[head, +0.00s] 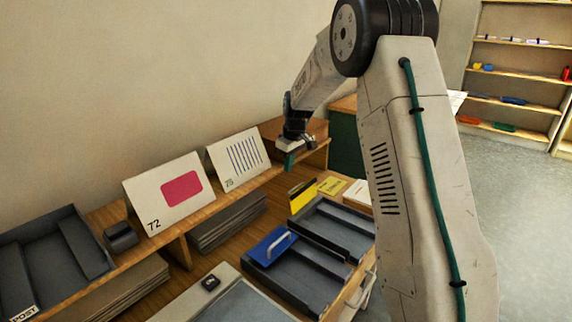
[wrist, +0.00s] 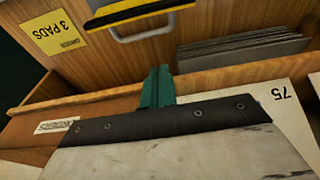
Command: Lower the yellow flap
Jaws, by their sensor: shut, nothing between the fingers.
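The yellow flap (head: 302,195) stands raised at the back of a dark tray (head: 318,237), and its face has a dark band. In the wrist view the yellow flap (wrist: 140,8) shows at the top edge, partly cut off, with a grey handle below it. My gripper (head: 290,160), with green fingers, is above and behind the flap, near the shelf with the cards, and apart from the flap. In the wrist view my gripper's green fingers (wrist: 157,88) are together and empty, with a gap between them and the handle.
A blue flap (head: 270,245) with a pale handle lies flat on the tray's left part. A striped card (head: 235,158) and a pink-patch card (head: 168,193) lean on the shelf. Dark sheets (head: 228,221) are stacked below. A yellow label (head: 332,186) lies behind the tray.

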